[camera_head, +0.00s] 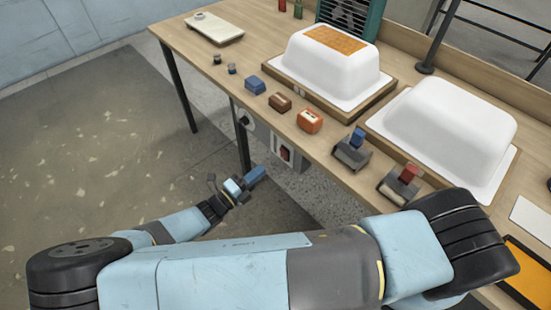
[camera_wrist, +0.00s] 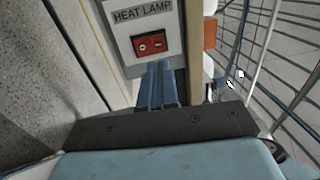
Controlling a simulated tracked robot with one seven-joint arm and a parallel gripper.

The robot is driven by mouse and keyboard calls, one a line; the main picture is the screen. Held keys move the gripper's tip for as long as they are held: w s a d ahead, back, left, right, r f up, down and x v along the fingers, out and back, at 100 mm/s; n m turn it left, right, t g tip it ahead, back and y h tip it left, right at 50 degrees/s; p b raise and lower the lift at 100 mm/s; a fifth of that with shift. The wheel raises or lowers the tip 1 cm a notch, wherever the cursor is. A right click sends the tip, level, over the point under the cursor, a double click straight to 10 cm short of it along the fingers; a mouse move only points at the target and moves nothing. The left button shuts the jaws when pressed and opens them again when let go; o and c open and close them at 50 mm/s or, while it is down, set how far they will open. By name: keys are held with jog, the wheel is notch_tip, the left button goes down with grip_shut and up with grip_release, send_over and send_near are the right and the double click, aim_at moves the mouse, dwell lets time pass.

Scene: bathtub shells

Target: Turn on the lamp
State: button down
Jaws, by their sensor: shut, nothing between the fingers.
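A light panel labelled HEAT LAMP (camera_wrist: 118,38) carries a red rocker switch (camera_wrist: 150,43) in the wrist view. In the head view the switch (camera_head: 285,154) sits on a pale box below the table's front edge. My gripper (camera_wrist: 156,68) is shut and empty, its blue fingers pointing at the panel just below the switch; whether they touch it I cannot tell. In the head view my gripper (camera_head: 258,174) is low in front of the table, left of and below the switch. No lamp head can be made out, so whether it is lit I cannot tell.
The wooden table (camera_head: 190,62) holds two white tub shells (camera_head: 325,62) (camera_head: 450,120), several small blocks and two clamp-like tools (camera_head: 352,148) (camera_head: 402,183) near its front edge. A black table leg (camera_head: 241,135) stands beside my gripper. The floor at left is clear.

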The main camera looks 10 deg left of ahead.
aim_at(282, 153)
jog(key=x, duration=0.7)
jog(key=shift+w+d, duration=0.15)
